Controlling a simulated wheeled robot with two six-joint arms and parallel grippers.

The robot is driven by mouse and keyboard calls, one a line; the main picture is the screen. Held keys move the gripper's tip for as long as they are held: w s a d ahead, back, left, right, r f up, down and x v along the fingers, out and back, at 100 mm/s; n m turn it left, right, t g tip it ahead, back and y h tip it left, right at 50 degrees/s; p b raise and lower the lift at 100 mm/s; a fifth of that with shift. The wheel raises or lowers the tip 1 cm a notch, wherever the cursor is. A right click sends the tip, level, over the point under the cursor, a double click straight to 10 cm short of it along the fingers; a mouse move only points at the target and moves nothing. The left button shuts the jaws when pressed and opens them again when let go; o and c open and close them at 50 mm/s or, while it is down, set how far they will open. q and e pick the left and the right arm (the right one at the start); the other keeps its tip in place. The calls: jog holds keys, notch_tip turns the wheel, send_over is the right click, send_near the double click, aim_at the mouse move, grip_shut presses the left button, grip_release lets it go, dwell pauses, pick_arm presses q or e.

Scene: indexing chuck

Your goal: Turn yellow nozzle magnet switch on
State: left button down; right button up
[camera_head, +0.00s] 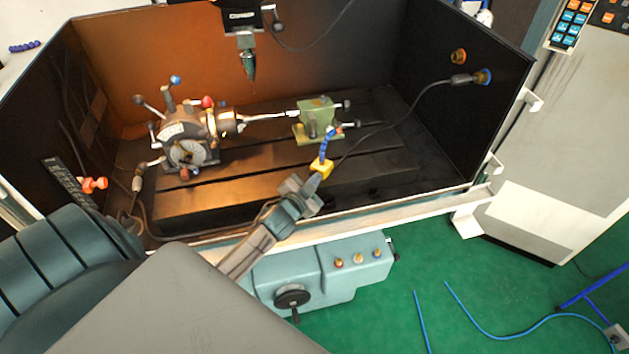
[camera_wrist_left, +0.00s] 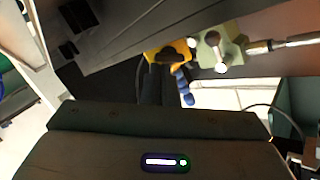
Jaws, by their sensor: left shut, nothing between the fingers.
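The yellow nozzle magnet switch (camera_head: 321,166) is a small yellow block on the machine bed, with a blue segmented hose (camera_head: 328,140) rising from it. My left gripper (camera_head: 314,181) is shut and empty, its fingertips right at the near side of the yellow block. In the left wrist view the yellow block (camera_wrist_left: 168,54) shows just beyond the fingertips, partly hidden by them. I cannot tell whether the fingertips touch it. The switch's position cannot be made out. My right gripper is not in view.
A green tailstock (camera_head: 316,115) stands just behind the yellow block. The indexing chuck (camera_head: 188,145) is at the left of the bed, and a spindle (camera_head: 247,60) hangs above. A black cable (camera_head: 385,126) crosses the right side. The enclosure's front rail (camera_head: 400,210) passes beneath my left arm.

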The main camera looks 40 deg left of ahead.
pick_arm(q)
jog(key=shift+f, duration=0.15)
jog(key=shift+f+m+y+b, duration=0.4)
jog(key=shift+f+m+b, duration=0.1)
jog(key=shift+m+b, duration=0.65)
jog(key=m+b, duration=0.2)
jog(key=f+m+t+y+b, duration=0.1)
jog(key=m+b, duration=0.1)
jog(key=shift+m, duration=0.25)
jog(key=shift+s+m+t+b, duration=0.1)
jog(key=shift+m+t+b, duration=0.2)
jog(key=shift+m+b, duration=0.65)
jog(key=shift+m+y, duration=0.25)
jog(key=shift+y, duration=0.05)
